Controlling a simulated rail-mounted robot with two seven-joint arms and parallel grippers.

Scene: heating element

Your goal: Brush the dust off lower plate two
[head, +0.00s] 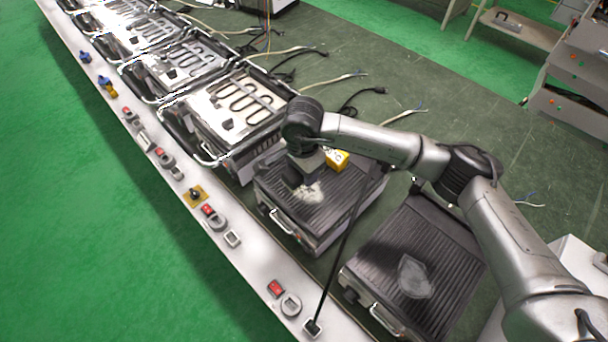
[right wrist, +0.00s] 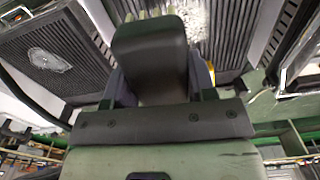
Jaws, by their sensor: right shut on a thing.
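My right gripper (head: 306,168) is low over the middle ribbed dark plate (head: 330,205), on a grill base with a front handle. It is shut on a dark brush (right wrist: 150,55), whose pale bristles show at the top of the right wrist view. White dust (head: 312,191) lies on this plate beside the brush; it also shows in the right wrist view (right wrist: 218,22). Whether the bristles touch the plate is hidden. A second ribbed plate (head: 448,240), nearer the right, bears a grey-white dust patch (head: 413,277). My left gripper is out of view.
A yellow block (head: 337,160) is just right of my right gripper. Grills with exposed heating elements (head: 238,103) stand in a row to the upper left. A white ledge (head: 245,258) with switches and small parts runs along the front. Loose cables (head: 365,92) lie behind.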

